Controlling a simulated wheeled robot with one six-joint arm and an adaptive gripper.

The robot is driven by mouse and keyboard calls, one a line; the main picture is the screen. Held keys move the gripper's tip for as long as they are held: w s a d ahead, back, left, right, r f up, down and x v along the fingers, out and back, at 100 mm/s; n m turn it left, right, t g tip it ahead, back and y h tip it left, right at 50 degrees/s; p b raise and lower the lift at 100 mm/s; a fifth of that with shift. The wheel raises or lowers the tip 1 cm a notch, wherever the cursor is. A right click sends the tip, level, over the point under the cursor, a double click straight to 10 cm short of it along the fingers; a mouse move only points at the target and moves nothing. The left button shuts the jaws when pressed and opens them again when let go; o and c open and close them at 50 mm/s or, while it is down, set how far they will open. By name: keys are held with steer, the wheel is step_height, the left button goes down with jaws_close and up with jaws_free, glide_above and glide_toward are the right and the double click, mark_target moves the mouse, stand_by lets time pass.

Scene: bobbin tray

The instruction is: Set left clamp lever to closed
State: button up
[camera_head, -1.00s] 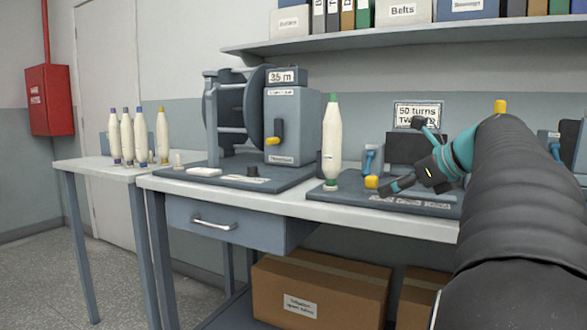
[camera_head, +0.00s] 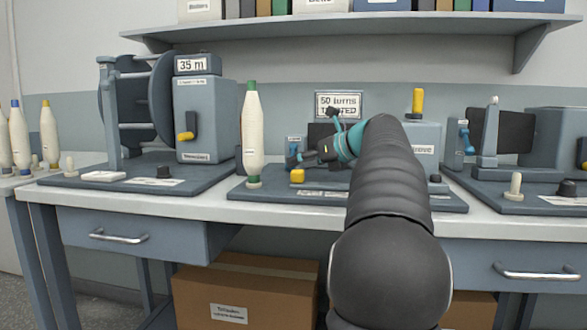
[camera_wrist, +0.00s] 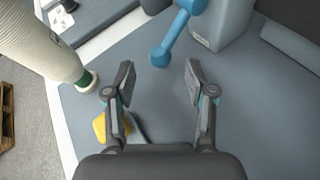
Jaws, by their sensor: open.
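A blue clamp lever (camera_head: 292,154) stands at the left part of the middle bench device, just left of my gripper. In the wrist view the lever (camera_wrist: 168,45) has a rounded knob end and leans from a grey clamp block (camera_wrist: 220,25). My gripper (camera_head: 318,140) is over the device's base plate. Its jaws are open and empty in the wrist view (camera_wrist: 160,82). The lever's knob lies ahead of the gap between the fingertips, apparently not touched. The lever's upper end is cut off by the wrist view's edge.
A white bobbin with a green tip (camera_head: 252,135) stands upright left of the lever. A yellow knob (camera_head: 297,176) sits at the base plate's front. A yellow lever (camera_head: 418,101) rises behind my arm. Another device with a blue lever (camera_head: 465,135) stands at the right.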

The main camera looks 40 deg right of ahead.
steer(key=shift+x, duration=1.8)
jaws_close()
